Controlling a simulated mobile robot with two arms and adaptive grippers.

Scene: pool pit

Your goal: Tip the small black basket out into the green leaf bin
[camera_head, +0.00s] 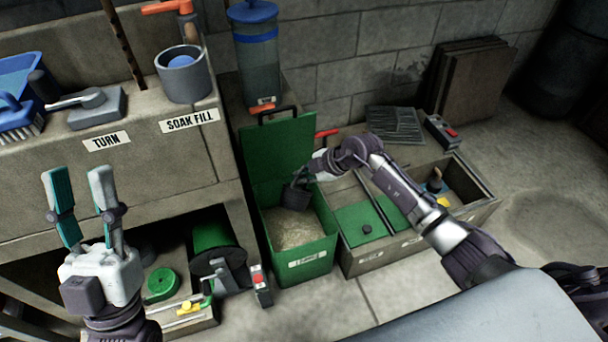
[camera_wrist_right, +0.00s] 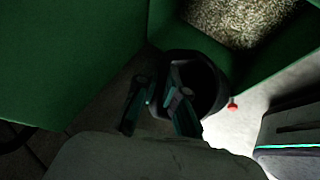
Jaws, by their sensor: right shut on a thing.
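The small black basket (camera_head: 295,198) hangs over the open green leaf bin (camera_head: 318,262), near the back of its opening. It looks roughly upright, perhaps slightly tilted. My right gripper (camera_head: 303,180) is shut on it; it also shows in the right wrist view (camera_wrist_right: 163,108). There the dark round basket (camera_wrist_right: 222,88) shows its opening beside the fingers; its contents are too dark to tell. The bin holds a pale speckled layer, and its green lid stands raised behind. My left gripper (camera_head: 77,185) is open and empty in front of the stone counter.
The stone counter (camera_head: 100,165) left of the bin carries a grey cup (camera_head: 184,82) and brushes. A blue-topped canister (camera_head: 257,65) stands behind the bin. A compartmented box (camera_head: 380,258) with green lids adjoins the bin's right side.

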